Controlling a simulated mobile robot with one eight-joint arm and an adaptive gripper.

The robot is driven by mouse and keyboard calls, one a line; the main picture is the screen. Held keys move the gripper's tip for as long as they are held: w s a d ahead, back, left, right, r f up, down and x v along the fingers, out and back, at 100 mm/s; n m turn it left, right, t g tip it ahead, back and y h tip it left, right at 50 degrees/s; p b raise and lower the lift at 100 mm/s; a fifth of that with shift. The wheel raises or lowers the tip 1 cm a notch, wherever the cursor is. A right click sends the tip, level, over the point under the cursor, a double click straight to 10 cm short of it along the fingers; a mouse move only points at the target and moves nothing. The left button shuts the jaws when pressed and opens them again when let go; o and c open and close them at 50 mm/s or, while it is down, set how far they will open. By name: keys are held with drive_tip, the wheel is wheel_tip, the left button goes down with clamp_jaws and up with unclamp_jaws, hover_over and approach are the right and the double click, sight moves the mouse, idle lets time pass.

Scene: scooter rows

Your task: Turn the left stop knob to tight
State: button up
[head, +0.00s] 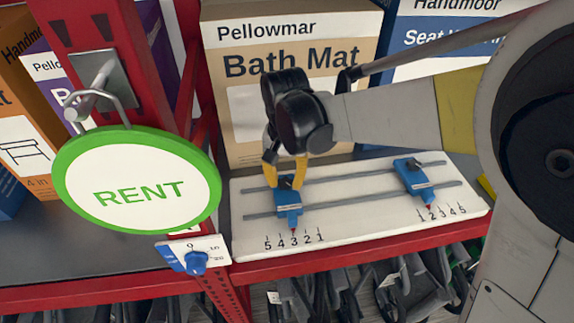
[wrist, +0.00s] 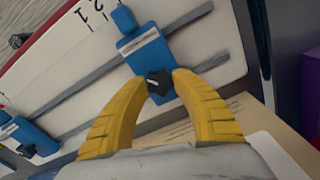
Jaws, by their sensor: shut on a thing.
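The left stop (head: 288,208) is a blue slider on the white two-rail board (head: 350,215); its red pointer is at about 3 on the 5-to-1 scale. My gripper (head: 286,170) comes down on its back end from behind. In the wrist view, the yellow fingers (wrist: 158,88) are shut on the left stop knob (wrist: 158,80), a dark lobed knob, one finger on each side. The left stop's blue body (wrist: 143,45) carries a pale label too small to read. I cannot tell how tight the knob is. The right stop (head: 415,181) stands near 1 to 2 on its own scale.
A round green RENT sign (head: 137,190) hangs at the left front. A small dial (head: 195,262) is on the shelf edge below it. A Pellowmar Bath Mat box (head: 285,80) stands close behind the board. Folded scooters (head: 400,285) fill the space below.

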sight(286, 182)
drive_tip(key=shift+m, duration=0.9)
drive_tip(key=o, duration=1.2)
wheel_tip(286, 182, up, 12)
